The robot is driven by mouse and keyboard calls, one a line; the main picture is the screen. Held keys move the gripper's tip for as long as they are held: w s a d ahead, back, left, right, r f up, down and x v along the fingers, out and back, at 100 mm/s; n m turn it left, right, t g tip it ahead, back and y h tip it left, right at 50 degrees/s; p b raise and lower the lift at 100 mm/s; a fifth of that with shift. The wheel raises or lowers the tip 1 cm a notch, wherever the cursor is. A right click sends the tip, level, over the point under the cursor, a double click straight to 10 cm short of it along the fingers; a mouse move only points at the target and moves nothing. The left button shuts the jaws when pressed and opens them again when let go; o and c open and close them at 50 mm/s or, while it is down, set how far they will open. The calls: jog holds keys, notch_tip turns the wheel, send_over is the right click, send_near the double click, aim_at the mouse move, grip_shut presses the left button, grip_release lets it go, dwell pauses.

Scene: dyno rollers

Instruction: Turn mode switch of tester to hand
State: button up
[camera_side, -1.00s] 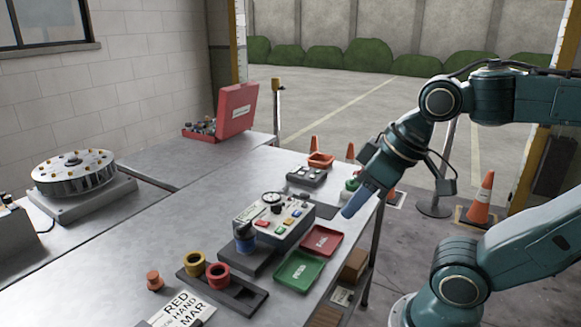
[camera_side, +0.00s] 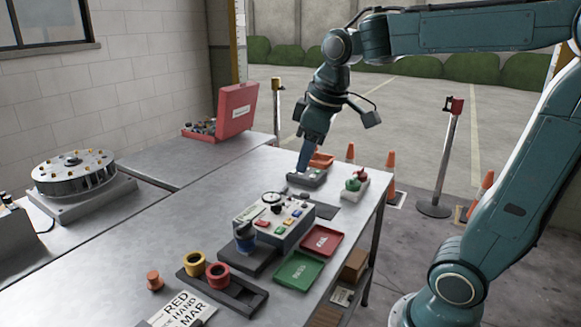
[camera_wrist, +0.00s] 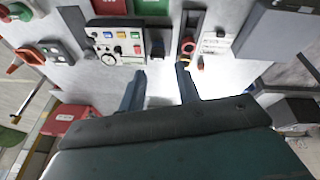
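The tester (camera_side: 285,228) is a pale grey box with a round dial and coloured keys on top; it stands mid-table in the side view. In the wrist view the tester (camera_wrist: 120,34) lies above and left of my fingers. I cannot tell which of its parts is the mode switch. My gripper (camera_side: 301,168) points down beyond the tester, in front of or above a small dark control box (camera_side: 312,181). In the wrist view my gripper (camera_wrist: 161,72) has its two blue-grey fingers spread apart with nothing between them. Contact with the box cannot be told.
A red tray (camera_side: 322,240) and a green tray (camera_side: 299,268) lie right of the tester. A dark stand (camera_side: 250,258) with a blue-banded part adjoins it. A green-and-red knob unit (camera_side: 356,184) stands near the table edge. Yellow and red rings are at the front. An open red case (camera_side: 238,108) is behind.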

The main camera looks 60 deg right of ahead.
jog(key=w+d+f+n+g, duration=0.25)
jog(key=w+d, duration=0.55)
jog(key=w, duration=0.4)
jog(key=n+g, duration=0.1)
jog(key=n, duration=0.2)
send_over(273, 205)
notch_tip(273, 205, down, 9)
jog(key=shift+d+f+y, duration=0.1)
jog(key=shift+f+y, duration=0.1)
jog(key=shift+y, duration=0.1)
jog(key=shift+f, duration=6.85)
jog(key=shift+c, duration=0.2)
grip_shut()
